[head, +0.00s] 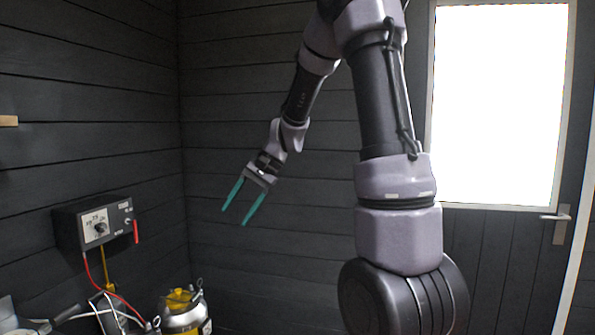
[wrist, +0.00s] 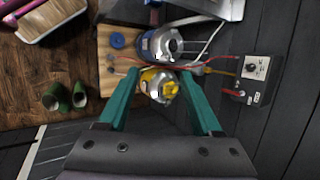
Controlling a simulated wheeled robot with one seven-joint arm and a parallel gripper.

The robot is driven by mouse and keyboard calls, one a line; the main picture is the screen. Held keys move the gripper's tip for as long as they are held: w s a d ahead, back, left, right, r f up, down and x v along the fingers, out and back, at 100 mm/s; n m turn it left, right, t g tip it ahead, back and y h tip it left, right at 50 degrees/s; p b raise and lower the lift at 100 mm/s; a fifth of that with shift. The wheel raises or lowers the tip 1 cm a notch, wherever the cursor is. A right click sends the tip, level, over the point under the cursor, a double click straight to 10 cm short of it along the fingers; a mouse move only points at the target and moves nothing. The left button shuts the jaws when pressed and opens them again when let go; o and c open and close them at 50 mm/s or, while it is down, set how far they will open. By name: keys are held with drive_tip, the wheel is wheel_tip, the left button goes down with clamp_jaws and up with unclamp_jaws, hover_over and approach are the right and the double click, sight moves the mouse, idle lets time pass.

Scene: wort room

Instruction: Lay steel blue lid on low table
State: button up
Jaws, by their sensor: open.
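My gripper (head: 233,217) is open and empty, high in the air in the head view, its teal fingers pointing down and left. In the wrist view, my gripper (wrist: 159,72) has its fingers spread on either side of a metal canister with a yellow top, which is farther below. A small round blue piece (wrist: 118,40) lies on a light wooden board; I cannot tell whether it is the steel blue lid. A blue-rimmed metal vessel (wrist: 148,46) stands beside it. A brown wooden surface (wrist: 70,75) lies at left; I cannot tell whether it is the low table.
The canister (head: 184,318) stands at the bottom of the head view. A control box (head: 97,222) with red and yellow cables is on the dark wall. Two green cup-like things (wrist: 66,97) and a pale tray (wrist: 50,22) are on the brown wood. A door (head: 500,110) is at right.

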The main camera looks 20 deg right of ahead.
drive_tip(key=s+d+r+n+t+h, duration=0.1)
drive_tip(key=s+d+r+t+h, duration=0.1)
drive_tip(key=s+r, duration=0.4)
drive_tip(key=s+d+r+n+t+h, duration=0.1)
drive_tip(key=s+d+r+t+h, duration=0.2)
drive_tip(key=s, duration=1)
drive_tip(key=d+r+t, duration=0.1)
drive_tip(key=d+r, duration=0.2)
drive_tip(key=shift+r+n, duration=0.2)
drive_tip(key=shift+n, duration=0.2)
